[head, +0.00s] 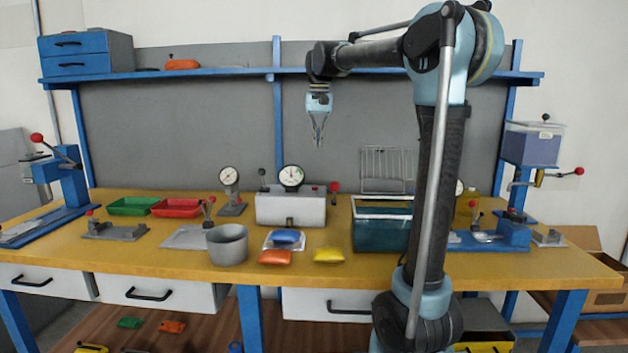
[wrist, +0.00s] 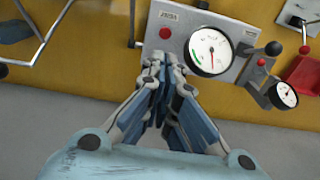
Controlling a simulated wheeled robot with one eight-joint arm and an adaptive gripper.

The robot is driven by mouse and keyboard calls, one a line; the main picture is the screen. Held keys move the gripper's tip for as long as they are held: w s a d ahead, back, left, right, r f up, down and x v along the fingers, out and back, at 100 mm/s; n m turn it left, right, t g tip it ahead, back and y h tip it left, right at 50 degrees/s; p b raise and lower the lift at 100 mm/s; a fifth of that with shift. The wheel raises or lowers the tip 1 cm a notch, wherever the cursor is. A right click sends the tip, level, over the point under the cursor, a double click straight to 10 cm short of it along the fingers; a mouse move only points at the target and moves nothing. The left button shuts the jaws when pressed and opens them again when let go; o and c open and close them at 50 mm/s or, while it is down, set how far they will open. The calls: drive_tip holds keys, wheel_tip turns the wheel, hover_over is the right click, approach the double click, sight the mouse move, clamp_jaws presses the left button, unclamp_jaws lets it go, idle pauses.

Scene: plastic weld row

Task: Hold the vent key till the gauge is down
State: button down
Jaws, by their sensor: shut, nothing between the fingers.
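My gripper (head: 318,142) is shut and empty, pointing down in the air above and behind the grey gauge box (head: 290,210) in the head view. In the wrist view its fingertips (wrist: 162,72) overlap the edge of the box's panel (wrist: 228,24). The gauge (head: 291,177) is a round white dial; in the wrist view the gauge (wrist: 210,50) shows a green arc and a red needle away from that arc. I cannot tell which is the vent key.
A second gauge (head: 229,177) stands left of the box. Red-knobbed (head: 334,187) and black-knobbed (head: 263,174) levers flank the box. A wire rack (head: 388,166) and teal bin (head: 380,236) stand right. A grey cup (head: 227,246) and coloured packets (head: 328,256) lie in front.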

drive_tip(key=shift+w+a+r, duration=0.1)
drive_tip(key=shift+w+a, duration=0.1)
drive_tip(key=shift+a, duration=0.05)
drive_tip(key=shift+a, duration=0.1)
approach(315, 189)
drive_tip(key=w+f, duration=0.1)
drive_tip(key=f, duration=0.3)
drive_tip(key=w+f, duration=0.1)
drive_tip(key=f, duration=0.1)
drive_tip(key=shift+w+f, duration=0.35)
drive_tip(key=shift+f, duration=0.05)
